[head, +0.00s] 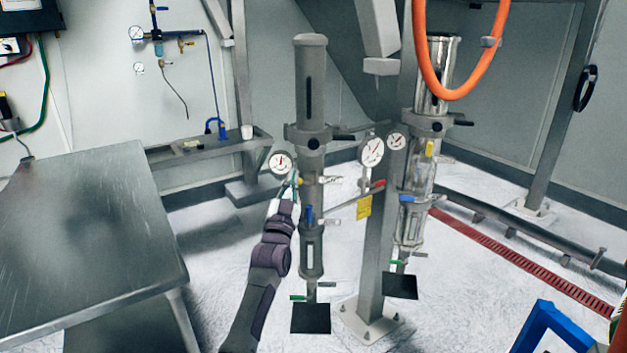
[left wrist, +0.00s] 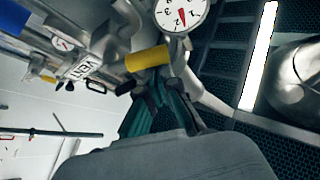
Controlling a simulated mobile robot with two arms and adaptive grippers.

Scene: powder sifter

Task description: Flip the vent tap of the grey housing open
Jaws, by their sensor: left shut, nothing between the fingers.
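The grey housing (head: 311,85) stands upright in the middle of the head view, with a pressure gauge (head: 280,163) on its left side. A small yellow tap handle (head: 301,181) sits just below and right of that gauge. In the left wrist view the yellow handle (left wrist: 148,58) lies just beyond my fingertips, with a white tag reading VENT (left wrist: 82,67) to its left. My left gripper (head: 295,180) is shut and empty, at or very near the handle; I cannot tell if it touches. It also shows in the left wrist view (left wrist: 165,90). My right gripper is out of view.
A metal table (head: 80,230) fills the left. A steel post (head: 376,240) and a second, clear-bodied column (head: 416,190) stand right of the housing. An orange hose (head: 462,90) hangs at upper right. A blue handle (head: 309,214) sits lower on the housing.

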